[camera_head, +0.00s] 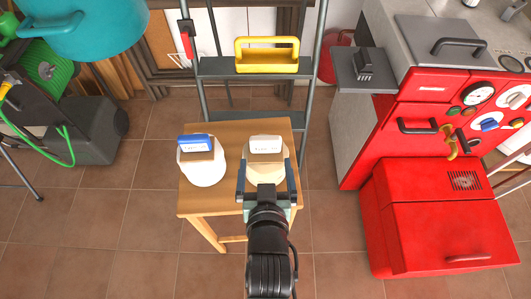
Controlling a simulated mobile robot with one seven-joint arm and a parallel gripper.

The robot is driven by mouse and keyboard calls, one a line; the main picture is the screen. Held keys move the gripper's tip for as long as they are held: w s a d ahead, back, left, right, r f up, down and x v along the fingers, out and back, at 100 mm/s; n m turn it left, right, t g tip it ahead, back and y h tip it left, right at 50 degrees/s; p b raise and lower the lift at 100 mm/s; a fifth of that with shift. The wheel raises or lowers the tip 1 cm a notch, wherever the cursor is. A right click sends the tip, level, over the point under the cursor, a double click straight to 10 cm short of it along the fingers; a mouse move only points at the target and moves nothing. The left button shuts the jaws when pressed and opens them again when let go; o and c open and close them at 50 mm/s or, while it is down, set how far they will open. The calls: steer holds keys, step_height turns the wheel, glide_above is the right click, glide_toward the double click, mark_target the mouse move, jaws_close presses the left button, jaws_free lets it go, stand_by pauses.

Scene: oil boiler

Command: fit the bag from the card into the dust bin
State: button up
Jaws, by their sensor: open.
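Two whitish, rounded bag-like things stand side by side on a small wooden table. The left one (205,172) has a tan and white top part with a blue edge (196,142). The right one (264,172) has a tan top part with a white label (265,144). My gripper (265,164) is open, with one finger on each side of the right one; I cannot tell whether the fingers touch it. My gripper hides its near part. I cannot tell which thing is the card or the dust bin.
The wooden table (228,203) stands on a tiled floor. Behind it is a stepladder (225,68) with a yellow tray (267,64). A red boiler (440,215) with gauges is at right, a teal tub (95,35) at upper left.

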mark_target(265, 135)
steer(key=x, duration=1.2)
steer(key=shift+w+f, duration=0.2)
steer(key=shift+w, duration=0.15)
jaws_close()
